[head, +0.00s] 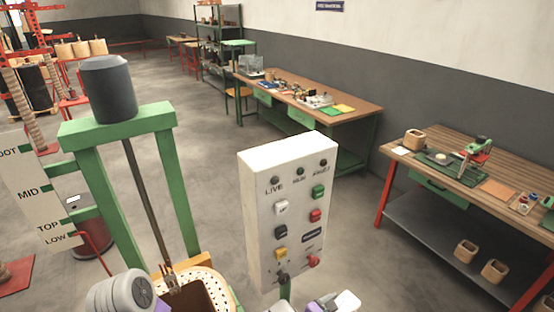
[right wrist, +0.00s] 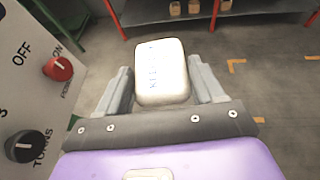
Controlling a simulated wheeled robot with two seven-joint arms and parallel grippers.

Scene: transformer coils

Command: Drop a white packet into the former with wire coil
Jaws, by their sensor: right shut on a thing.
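My right gripper (right wrist: 163,88) is shut on a small white packet (right wrist: 162,62) with faint lettering, held between its two grey fingers. In the head view the white packet (head: 347,301) shows at the bottom edge, just right of the control box. A dark brown square former (head: 196,299) sits on a cream perforated disc (head: 226,291) under the green press frame, partly cut off by the bottom edge. Whether wire is wound on it cannot be told. My left arm comes in at the bottom left, beside the disc; its fingers are not visible.
The white control box (head: 290,210) with buttons and knobs stands between the former and the packet. The green press frame (head: 185,200) rises above the disc. A wooden bench (head: 470,150) at right holds tools and a former (head: 414,139); more formers (head: 466,250) lie on its lower shelf.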

